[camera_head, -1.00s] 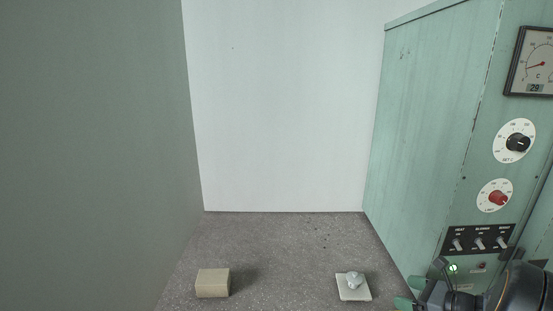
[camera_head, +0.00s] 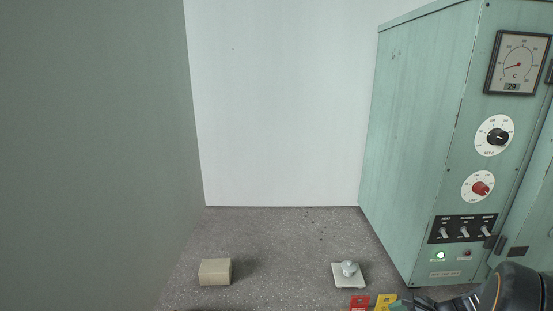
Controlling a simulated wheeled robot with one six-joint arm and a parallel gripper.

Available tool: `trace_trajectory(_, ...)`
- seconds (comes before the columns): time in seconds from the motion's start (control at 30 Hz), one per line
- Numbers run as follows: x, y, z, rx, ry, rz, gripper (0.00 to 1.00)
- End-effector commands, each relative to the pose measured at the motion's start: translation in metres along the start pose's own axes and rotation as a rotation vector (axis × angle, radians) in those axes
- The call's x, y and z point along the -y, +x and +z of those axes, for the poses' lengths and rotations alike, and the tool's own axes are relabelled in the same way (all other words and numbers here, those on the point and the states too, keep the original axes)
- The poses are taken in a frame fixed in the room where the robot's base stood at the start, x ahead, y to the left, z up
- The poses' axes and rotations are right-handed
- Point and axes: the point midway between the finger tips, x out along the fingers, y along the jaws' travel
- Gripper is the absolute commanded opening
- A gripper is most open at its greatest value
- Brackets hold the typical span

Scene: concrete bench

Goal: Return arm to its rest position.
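My arm shows at the lower right, with a dark rounded link in front of the teal cabinet (camera_head: 420,150). My gripper (camera_head: 400,303) is at the bottom edge, left of that link, beside the red and yellow pieces. Only a little greenish fingertip shows, and the frame edge cuts off the rest, so its opening cannot be told. Nothing is seen held in it.
A tan block (camera_head: 215,271) sits on the concrete bench (camera_head: 285,250) at left. A pale square plate (camera_head: 341,281) with a rounded silver knob (camera_head: 348,267) sits at right. Red (camera_head: 359,302) and yellow (camera_head: 385,301) pieces show at the bottom edge. Mid-bench is clear.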

Motion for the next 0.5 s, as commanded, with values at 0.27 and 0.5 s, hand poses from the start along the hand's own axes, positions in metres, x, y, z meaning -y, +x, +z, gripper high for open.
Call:
trace_trajectory(0.27,-0.038,-0.021,0.08,-0.257,-0.805,0.401,0.86)
trace_trajectory(0.5,-0.047,-0.046,0.151,-0.446,-1.424,0.597,0.86)
